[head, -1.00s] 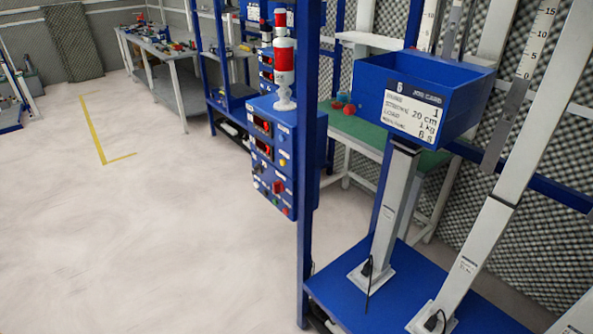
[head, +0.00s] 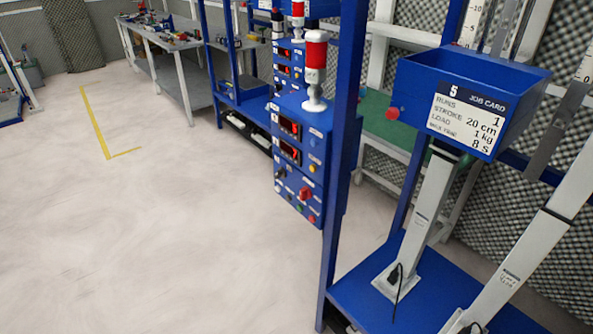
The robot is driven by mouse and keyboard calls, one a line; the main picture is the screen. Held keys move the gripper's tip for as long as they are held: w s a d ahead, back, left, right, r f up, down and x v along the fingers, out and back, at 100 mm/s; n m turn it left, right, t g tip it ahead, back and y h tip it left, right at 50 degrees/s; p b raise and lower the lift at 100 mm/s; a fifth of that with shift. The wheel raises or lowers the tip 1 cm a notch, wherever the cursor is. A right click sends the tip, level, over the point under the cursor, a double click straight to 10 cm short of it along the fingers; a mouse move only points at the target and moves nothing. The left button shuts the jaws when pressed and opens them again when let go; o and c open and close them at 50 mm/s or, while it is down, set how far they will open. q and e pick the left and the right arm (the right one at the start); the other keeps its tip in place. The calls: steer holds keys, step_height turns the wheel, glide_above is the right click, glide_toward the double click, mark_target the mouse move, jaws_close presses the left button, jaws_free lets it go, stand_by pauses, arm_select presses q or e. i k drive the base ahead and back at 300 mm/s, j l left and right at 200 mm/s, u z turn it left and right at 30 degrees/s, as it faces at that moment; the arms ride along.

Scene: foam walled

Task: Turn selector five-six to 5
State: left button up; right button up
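A blue control box (head: 303,146) hangs on a blue post near the middle of the head view. It has two red-lit displays (head: 290,126), a black knob (head: 281,173), a red knob (head: 305,193) and several small buttons. Its labels are too small to read, so I cannot tell which knob is selector five-six or where it points. A red and white signal lamp (head: 315,66) stands on top of the box. Neither of my grippers is in view.
A blue tray (head: 413,71) with a job card (head: 468,119) numbered 5 stands on a grey column above a blue base (head: 368,294), right of the post (head: 345,130). Workbenches (head: 178,52) stand at the back. The pale floor (head: 150,220) on the left is clear.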

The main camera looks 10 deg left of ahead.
mark_target(280, 172)
steer(key=i+j+z, duration=0.25)
steer(key=j, duration=0.3)
steer(key=j+z, duration=0.3)
steer(key=j, duration=0.25)
steer(key=j+z, duration=0.25)
steer(key=j, duration=0.35)
steer(key=j+z, duration=0.15)
steer(key=j, duration=1.65)
steer(key=i, duration=0.05)
